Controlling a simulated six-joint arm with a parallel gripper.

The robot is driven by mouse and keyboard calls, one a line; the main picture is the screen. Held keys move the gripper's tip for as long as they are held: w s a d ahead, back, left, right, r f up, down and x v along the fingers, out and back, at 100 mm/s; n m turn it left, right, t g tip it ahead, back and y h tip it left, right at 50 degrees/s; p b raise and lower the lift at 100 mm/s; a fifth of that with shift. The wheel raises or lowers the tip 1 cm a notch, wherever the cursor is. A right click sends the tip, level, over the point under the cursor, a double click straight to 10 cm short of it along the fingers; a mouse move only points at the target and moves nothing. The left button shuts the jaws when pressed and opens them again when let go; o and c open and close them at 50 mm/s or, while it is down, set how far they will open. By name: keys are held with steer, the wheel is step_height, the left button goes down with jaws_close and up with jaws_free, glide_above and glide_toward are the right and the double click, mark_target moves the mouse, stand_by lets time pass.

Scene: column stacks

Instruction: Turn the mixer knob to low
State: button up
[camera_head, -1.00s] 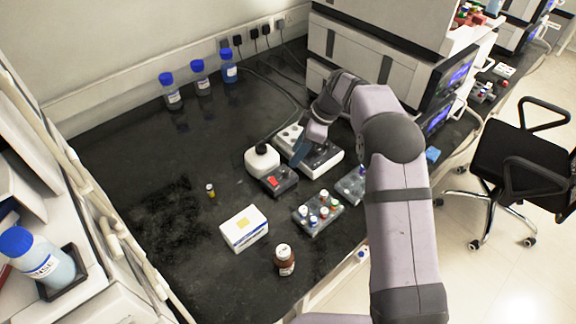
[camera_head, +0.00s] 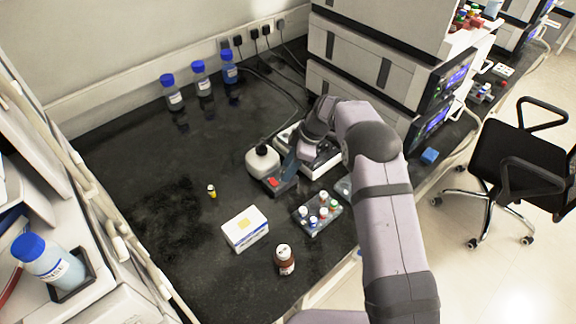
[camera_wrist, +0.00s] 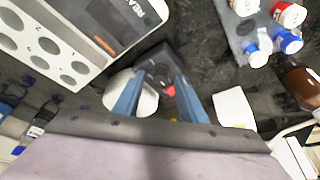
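In the wrist view the box (camera_wrist: 152,56) shows a dark round knob (camera_wrist: 160,73) and the red part (camera_wrist: 170,90). I cannot read the knob's setting. My gripper (camera_head: 288,174) points down at the box from above. In the wrist view its two blue fingers (camera_wrist: 158,88) are apart, with the knob and red part seen between them. Nothing is held, and contact with the knob is not clear.
A white block with round holes (camera_head: 323,163) sits behind my gripper. A vial rack (camera_head: 309,225), a white carton (camera_head: 243,232) and a brown bottle (camera_head: 284,262) stand nearer. The bench's left side is mostly clear.

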steer(key=shift+a+f, duration=0.1)
steer(key=shift+f, duration=0.2)
jaws_close()
steer(key=shift+f+m+b, duration=0.1)
steer(key=shift+m+b, duration=0.3)
steer(key=shift+b, duration=0.15)
steer(key=shift+s+m+t, duration=0.1)
steer(key=shift+m+t, duration=0.2)
